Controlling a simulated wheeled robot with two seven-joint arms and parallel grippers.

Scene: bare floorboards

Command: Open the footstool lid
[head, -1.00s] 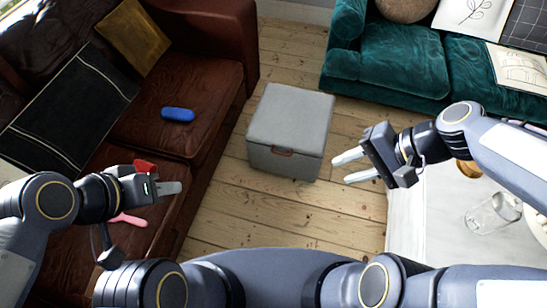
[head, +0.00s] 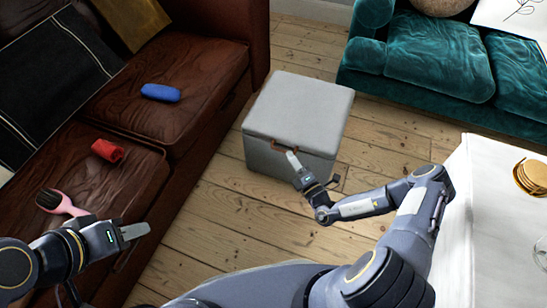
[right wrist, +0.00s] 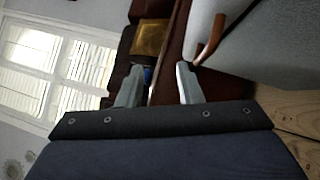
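The grey footstool (head: 262,160) stands on the floorboards in the middle of the head view. Its lid (head: 300,105) lies flat and closed on top. A brown loop handle (right wrist: 210,40) sits at the lid's front edge; in the head view my right gripper (head: 293,158) partly covers it. In the right wrist view my right gripper (right wrist: 158,75) has its fingers apart with nothing between them. The handle is just beyond and beside the right-hand fingertip; I cannot tell whether they touch. My left gripper (head: 135,231) is at the lower left, away from the footstool, its fingers seen edge-on.
A brown leather sofa (head: 205,65) with a blue object (head: 160,92), a red object (head: 108,151) and a pink brush (head: 62,204) is on the left. A green sofa (head: 435,60) is behind right. A white table (head: 485,220) stands at right. Floor in front of the footstool is bare.

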